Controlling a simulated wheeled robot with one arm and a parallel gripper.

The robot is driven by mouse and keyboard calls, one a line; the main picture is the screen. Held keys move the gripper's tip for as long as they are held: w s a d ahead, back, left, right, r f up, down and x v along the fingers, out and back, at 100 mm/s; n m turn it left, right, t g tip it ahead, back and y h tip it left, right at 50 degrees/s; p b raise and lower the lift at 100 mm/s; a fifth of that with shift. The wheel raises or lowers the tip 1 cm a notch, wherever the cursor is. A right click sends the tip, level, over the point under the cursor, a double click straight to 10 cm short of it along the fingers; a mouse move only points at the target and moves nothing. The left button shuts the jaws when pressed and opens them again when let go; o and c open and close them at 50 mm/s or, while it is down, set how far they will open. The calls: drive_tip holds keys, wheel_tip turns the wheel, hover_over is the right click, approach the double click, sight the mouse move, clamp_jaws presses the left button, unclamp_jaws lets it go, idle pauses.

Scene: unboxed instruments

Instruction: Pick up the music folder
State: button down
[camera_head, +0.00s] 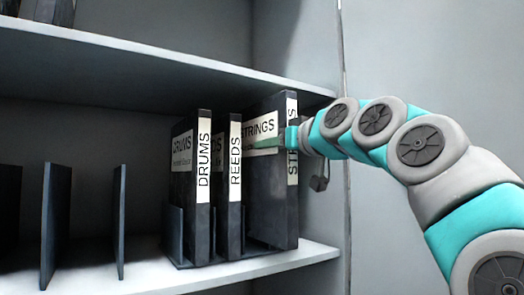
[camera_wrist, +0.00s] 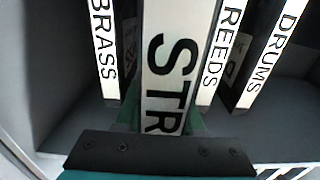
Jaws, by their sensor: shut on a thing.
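Several black music folders stand upright on the shelf. The STRINGS folder (camera_head: 273,195) is the rightmost one visible in the head view, with a white spine label. My gripper (camera_head: 284,140) is shut on it at the upper spine, one greenish finger along its left side. In the wrist view the STRINGS spine (camera_wrist: 172,70) stands between the fingers, with only "STR" readable. The REEDS folder (camera_head: 235,180) and the DRUMS folder (camera_head: 203,185) stand to its left in the head view. A BRASS folder (camera_wrist: 103,50) shows only in the wrist view, left of STRINGS.
The folders stand in a dark rack (camera_head: 173,232) on the lower shelf board (camera_head: 215,277). Empty dark dividers (camera_head: 55,225) stand to the left. An upper shelf (camera_head: 150,60) runs above the folders, and a cabinet side wall (camera_head: 325,220) is close on the right.

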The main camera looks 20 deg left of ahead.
drive_tip(key=v, duration=0.7)
drive_tip(key=shift+s+d, duration=0.25)
